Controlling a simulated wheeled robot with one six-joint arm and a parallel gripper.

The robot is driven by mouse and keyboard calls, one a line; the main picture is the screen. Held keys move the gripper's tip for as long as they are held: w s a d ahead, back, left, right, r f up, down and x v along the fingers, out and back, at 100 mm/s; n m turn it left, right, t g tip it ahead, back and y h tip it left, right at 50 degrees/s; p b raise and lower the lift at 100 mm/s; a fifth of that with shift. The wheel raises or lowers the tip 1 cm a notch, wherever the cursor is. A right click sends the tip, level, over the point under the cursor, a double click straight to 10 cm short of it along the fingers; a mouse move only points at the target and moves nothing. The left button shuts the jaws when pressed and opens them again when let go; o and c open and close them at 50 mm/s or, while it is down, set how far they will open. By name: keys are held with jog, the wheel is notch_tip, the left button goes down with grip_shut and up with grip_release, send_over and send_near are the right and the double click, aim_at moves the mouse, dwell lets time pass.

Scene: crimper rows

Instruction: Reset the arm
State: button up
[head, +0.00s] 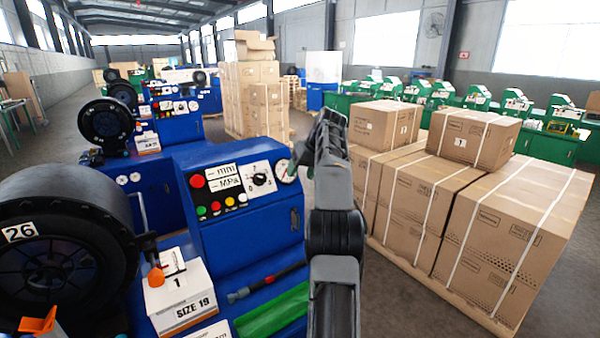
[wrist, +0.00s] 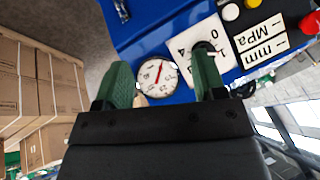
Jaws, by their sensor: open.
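My arm (head: 335,230) rises through the middle of the head view, beside the blue crimper's control panel (head: 235,187). My gripper is partly hidden there behind the arm. In the wrist view my gripper (wrist: 160,82) shows two green fingers spread apart, with nothing held between them. The panel's round white gauge (wrist: 157,77) with a red needle shows between the fingers. It also shows in the head view (head: 287,169). A black selector knob (wrist: 203,50) is partly covered by the right finger. I cannot tell whether the fingers touch the panel.
Strapped cartons (head: 500,225) on a pallet stand close to the right of my arm. The crimper's black drum (head: 65,250), a SIZE 19 box (head: 180,300) and a green cloth (head: 272,315) are at the left. Green machines (head: 470,98) line the back right. Grey floor shows between.

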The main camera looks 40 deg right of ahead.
dwell(0.3)
notch_tip(320, 180, down, 8)
jog(key=a+m+g+h, duration=0.1)
jog(key=a+m, duration=0.1)
jog(key=m, duration=0.1)
jog(key=s+a+f+n, duration=0.1)
jog(key=s+a+n, duration=0.1)
jog(key=s+a, duration=0.5)
jog(key=s+a+f+n, duration=0.2)
jog(key=s+a, duration=0.4)
jog(key=a, duration=1)
jog(key=s+a+f+n+h, duration=0.1)
jog(key=s+a+f+n, duration=0.1)
jog(key=s+a, duration=0.5)
jog(key=shift+s+a+n, duration=0.3)
jog(key=shift+a+n, duration=0.4)
jog(key=shift+a, duration=1.65)
